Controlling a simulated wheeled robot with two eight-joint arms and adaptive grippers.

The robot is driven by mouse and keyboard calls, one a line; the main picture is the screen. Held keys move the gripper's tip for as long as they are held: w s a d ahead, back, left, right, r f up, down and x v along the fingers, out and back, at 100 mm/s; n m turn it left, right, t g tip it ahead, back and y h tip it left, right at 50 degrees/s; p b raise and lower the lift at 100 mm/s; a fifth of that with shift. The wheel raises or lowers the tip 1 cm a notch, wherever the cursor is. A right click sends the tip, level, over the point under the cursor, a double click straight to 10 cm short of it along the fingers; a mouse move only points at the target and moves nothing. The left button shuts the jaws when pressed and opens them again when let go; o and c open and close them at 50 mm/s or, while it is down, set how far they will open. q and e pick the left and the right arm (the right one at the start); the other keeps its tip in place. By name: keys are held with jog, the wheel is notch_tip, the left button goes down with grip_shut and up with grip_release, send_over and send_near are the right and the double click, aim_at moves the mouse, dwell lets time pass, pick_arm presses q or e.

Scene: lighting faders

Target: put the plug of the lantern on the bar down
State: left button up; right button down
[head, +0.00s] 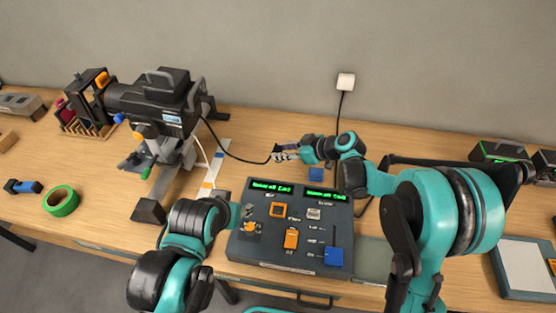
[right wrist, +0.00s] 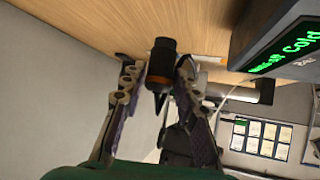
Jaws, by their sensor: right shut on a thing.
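The black lantern (head: 165,105) is mounted at the back left, and a black cable (head: 235,155) runs from it to my right gripper (head: 285,152). The right gripper is behind the console, above the wooden table. In the right wrist view the plug (right wrist: 162,62), a dark cylinder with an orange band, sits between the two fingers (right wrist: 158,95); the gripper is shut on it. In the head view the plug is mostly hidden by the fingers. My left gripper (head: 246,217) is over the left edge of the console; its finger opening is unclear.
The grey console (head: 240,247) has green displays, orange and blue controls. A blue pad (head: 317,174) and a marked white strip (head: 217,160) lie on the table. Green tape (head: 61,201) is at left. A wall socket (head: 346,81) has a hanging cable. Table between strip and console is partly free.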

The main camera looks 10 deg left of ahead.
aim_at(279, 149)
pick_arm(q)
jog(key=shift+f+b, duration=0.3)
jog(key=shift+f, duration=0.15)
pick_arm(e)
jog(key=shift+w+a+f, duration=0.4)
jog(key=shift+w+f, duration=0.05)
jog(key=shift+w, duration=0.2)
jog(key=shift+w+a+f, duration=0.4)
jog(key=shift+w+f, duration=0.05)
jog(key=shift+w, duration=0.15)
pick_arm(q)
jog(key=shift+f+b, duration=0.85)
jog(key=shift+f, duration=0.05)
pick_arm(e)
notch_tip(279, 149, down, 4)
jog(key=shift+f, duration=0.1)
pick_arm(q)
jog(key=shift+r, duration=0.1)
jog(key=shift+f, duration=0.25)
pick_arm(e)
jog(key=shift+f, duration=0.15)
jog(key=c, duration=1.1)
grip_release()
jog(key=shift+c, duration=0.2)
